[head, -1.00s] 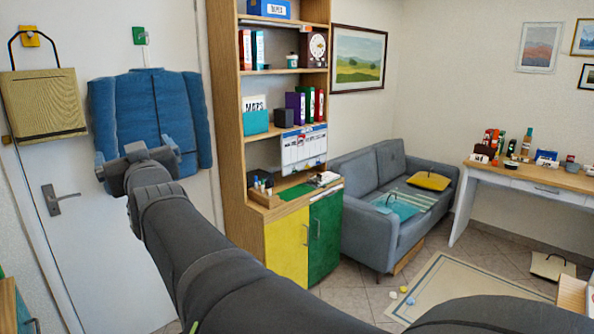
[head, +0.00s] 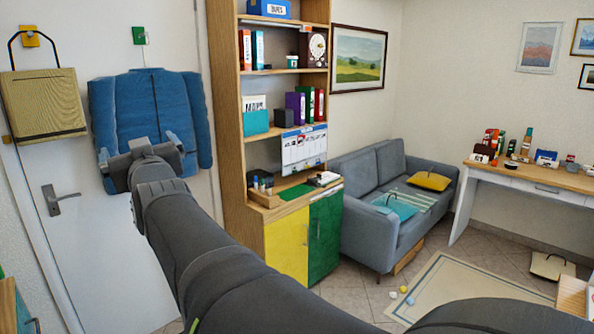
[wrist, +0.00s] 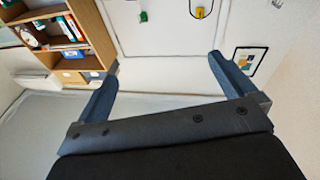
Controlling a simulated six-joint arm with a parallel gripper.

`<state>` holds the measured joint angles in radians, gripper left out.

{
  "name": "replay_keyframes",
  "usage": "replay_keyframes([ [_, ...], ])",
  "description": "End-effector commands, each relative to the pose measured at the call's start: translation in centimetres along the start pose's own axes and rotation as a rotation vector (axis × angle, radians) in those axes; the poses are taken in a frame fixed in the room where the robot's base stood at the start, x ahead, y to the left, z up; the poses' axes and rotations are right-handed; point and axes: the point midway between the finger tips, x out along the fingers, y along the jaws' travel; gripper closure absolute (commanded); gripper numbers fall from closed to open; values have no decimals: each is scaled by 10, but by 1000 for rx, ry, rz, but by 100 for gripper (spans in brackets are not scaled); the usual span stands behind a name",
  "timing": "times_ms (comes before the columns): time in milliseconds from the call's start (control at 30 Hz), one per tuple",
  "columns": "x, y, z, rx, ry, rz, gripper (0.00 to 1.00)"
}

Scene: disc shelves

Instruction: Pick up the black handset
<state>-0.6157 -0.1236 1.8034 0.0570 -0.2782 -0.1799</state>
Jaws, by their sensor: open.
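My gripper (head: 139,150) is at the left in the head view, in front of the blue jacket on the white door. It is open and empty. In the wrist view its two dark fingers (wrist: 163,68) are spread wide with nothing between them. I cannot make out the black handset for sure. A small white-and-dark item (head: 325,178) lies on the cabinet top, below the calendar, too small to tell what it is.
The blue jacket (head: 152,110) and a tan bag (head: 43,103) hang on the door (head: 110,235). A wooden shelf unit (head: 226,120) with binders stands right of it. A grey sofa (head: 365,215) and a desk (head: 540,178) with several small items are farther right.

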Motion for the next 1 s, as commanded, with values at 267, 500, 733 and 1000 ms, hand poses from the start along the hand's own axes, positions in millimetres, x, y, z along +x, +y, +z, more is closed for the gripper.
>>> replay_keyframes([
  [267, 0, 0, 0, 0, 0, 0, 53],
  [500, 0, 0, 0, 0, -1, -1, 53],
  [733, 24, -57, 18, 70, -117, -118, 53],
  [1000, 40, -234, 73, 205, -515, -370, 53],
])
